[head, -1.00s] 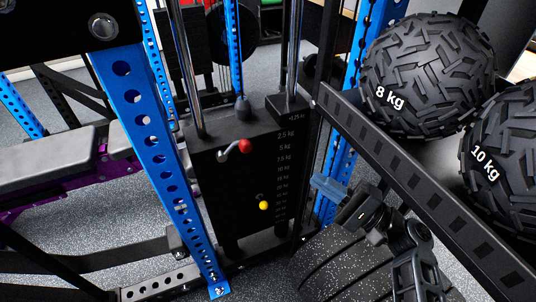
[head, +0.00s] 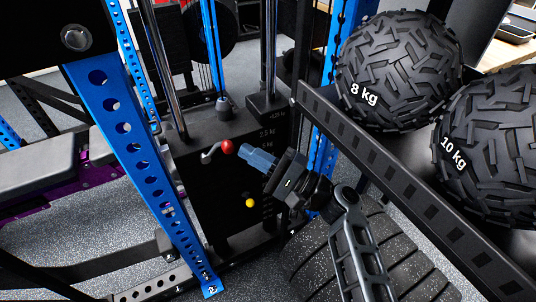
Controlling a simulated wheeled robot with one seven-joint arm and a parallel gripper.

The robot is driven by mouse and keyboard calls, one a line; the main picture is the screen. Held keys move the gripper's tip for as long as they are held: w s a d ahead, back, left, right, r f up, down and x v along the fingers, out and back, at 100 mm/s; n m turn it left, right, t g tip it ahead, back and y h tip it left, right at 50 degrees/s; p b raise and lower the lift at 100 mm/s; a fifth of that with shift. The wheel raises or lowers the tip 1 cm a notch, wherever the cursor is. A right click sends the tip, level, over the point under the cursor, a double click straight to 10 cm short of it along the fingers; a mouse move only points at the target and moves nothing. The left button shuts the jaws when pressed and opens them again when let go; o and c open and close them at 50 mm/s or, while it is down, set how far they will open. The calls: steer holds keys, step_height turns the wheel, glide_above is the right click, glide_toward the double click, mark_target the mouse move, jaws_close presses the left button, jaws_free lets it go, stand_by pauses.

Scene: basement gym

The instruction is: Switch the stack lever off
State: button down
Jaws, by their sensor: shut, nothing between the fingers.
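The stack lever (head: 211,152) is a short grey bent arm with a red knob (head: 228,147) on its right end. It sits on the upper front of the black weight stack (head: 222,192). My gripper (head: 246,151) has blue-grey fingers, is shut and empty, and points left. Its fingertips are just right of the red knob; I cannot tell whether they touch it. A yellow knob (head: 250,203) is lower on the stack face. My gripper and wrist cover part of the stack's number labels.
A blue perforated upright (head: 143,150) stands left of the stack. A black slotted rail (head: 400,180) crosses on the right, with an 8 kg ball (head: 398,65) and a 10 kg ball (head: 490,140) behind it. A grey bench (head: 35,163) is at left.

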steer(key=shift+s+a+r, duration=0.1)
steer(key=shift+a+r, duration=0.05)
steer(key=shift+a, duration=0.05)
stand_by(0.4)
